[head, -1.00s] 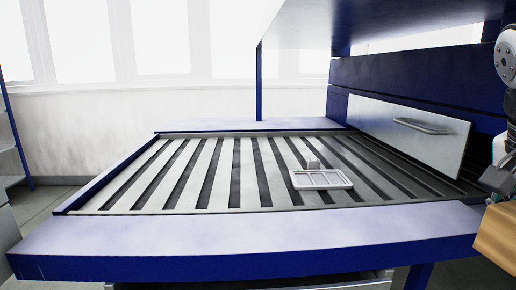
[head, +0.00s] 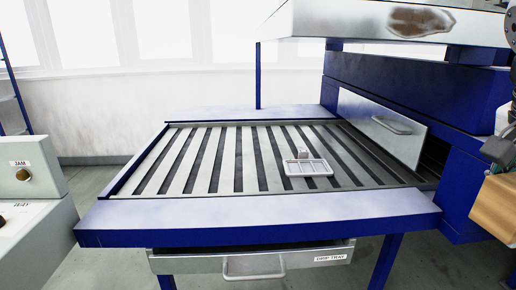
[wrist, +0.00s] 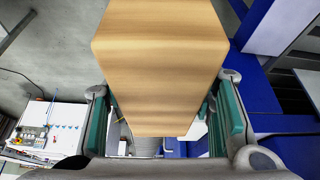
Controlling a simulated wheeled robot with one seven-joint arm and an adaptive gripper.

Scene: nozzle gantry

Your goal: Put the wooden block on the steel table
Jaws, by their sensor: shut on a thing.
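The wooden block (wrist: 158,65) fills the upper middle of the wrist view, between the teal pads of my gripper (wrist: 165,120). The gripper is shut on it. In the head view the block (head: 494,208) shows at the right edge, cut off by the frame, held in the air to the right of the blue-framed table. The steel table (head: 230,160) has a slatted top inside a blue frame (head: 260,212) and stands in the middle of the head view. The block is apart from it.
A panel with a handle (head: 380,128) stands at the right, under a steel overhead part (head: 360,20). A drawer labelled drip tray (head: 250,262) is below. A grey console (head: 30,190) stands left.

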